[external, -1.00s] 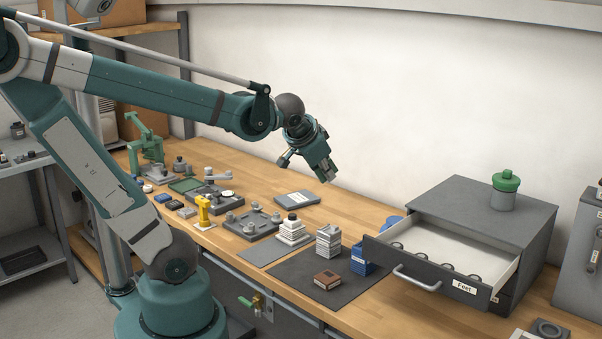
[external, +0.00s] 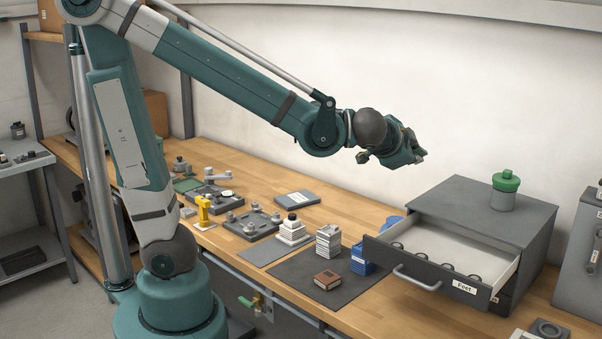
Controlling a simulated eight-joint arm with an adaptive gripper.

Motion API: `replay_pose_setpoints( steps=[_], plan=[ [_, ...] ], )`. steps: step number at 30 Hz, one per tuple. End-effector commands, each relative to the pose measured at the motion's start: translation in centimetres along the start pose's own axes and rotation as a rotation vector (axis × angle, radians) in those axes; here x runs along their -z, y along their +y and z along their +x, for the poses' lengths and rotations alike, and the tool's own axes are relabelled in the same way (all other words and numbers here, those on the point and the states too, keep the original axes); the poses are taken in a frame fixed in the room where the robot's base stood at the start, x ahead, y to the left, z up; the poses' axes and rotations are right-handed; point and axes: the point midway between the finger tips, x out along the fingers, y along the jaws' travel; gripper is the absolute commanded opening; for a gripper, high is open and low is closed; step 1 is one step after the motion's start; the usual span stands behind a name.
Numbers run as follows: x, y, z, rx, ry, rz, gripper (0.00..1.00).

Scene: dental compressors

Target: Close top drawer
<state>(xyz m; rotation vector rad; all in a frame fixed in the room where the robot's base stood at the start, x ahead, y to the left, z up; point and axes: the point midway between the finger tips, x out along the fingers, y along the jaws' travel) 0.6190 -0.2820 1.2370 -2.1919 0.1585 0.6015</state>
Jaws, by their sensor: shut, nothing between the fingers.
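The top drawer (external: 440,268) of a dark grey cabinet (external: 530,228) at the right is pulled out. Its front carries a light grey bar handle (external: 416,278) and a label reading "Feet". Several small dark round parts lie inside along the front. My gripper (external: 420,157) is shut and empty in the air, above and to the left of the cabinet, in front of the white wall. It is apart from the drawer and the handle. A lower drawer front is mostly hidden beneath the open one.
A grey jar with a green lid (external: 505,190) stands on the cabinet. Trays with small parts lie further left.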

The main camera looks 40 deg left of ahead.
Motion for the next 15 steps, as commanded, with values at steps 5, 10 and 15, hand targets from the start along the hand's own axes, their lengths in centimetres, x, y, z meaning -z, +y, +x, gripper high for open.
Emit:
replay_pose_setpoints(
  steps=[5,10,15],
  plan=[
    [4.0,3.1,-1.3,0.025,0.063,0.07,0.0],
    [6.0,6.4,-2.8,0.044,0.1,0.13,0.0],
    [6.5,9.9,-4.7,0.057,0.117,0.189,0.0]
  ],
)
